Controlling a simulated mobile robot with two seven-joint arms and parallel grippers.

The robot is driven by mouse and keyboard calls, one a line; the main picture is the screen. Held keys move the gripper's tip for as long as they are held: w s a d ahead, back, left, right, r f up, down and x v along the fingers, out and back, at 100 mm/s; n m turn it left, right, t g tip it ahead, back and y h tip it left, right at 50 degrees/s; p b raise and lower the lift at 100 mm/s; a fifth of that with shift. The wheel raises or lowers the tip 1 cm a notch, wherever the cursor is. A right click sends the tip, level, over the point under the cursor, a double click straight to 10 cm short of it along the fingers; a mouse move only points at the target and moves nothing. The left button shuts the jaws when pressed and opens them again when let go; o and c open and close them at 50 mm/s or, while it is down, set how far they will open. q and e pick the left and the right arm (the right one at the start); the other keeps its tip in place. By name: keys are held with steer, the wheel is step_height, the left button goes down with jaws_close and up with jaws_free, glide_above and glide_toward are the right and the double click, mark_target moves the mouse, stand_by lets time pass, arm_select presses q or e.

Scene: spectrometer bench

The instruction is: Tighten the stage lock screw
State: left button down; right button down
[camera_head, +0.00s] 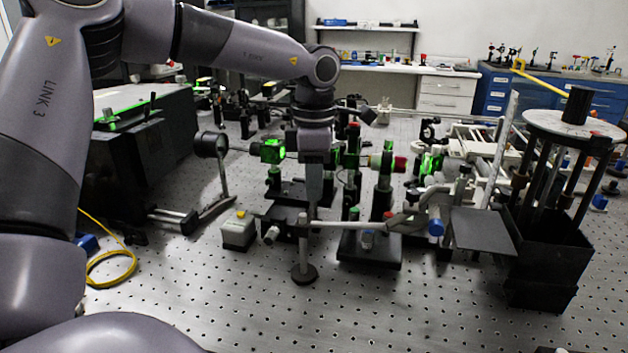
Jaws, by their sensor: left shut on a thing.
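My left gripper (314,190) points straight down in the middle of the head view. It is shut, with its fingertips at the right side of a low black stage (282,207) among the optics. What lies between the fingers is too small and too covered to see clearly; from its place at the stage I take it to be the stage lock screw. A silver knob (271,235) sticks out at the stage's front. My right gripper is not in view.
A post on a round black foot (304,275) stands just in front of my gripper, with a horizontal rod (350,224) running right. Green-lit optics (272,151) crowd both sides. A grey box (238,231) sits left. The front of the perforated bench (400,310) is clear.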

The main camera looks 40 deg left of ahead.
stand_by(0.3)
arm_select(q)
steer(key=c, duration=1.1)
jaws_free()
steer(key=shift+r, duration=0.1)
steer(key=shift+r, duration=3.45)
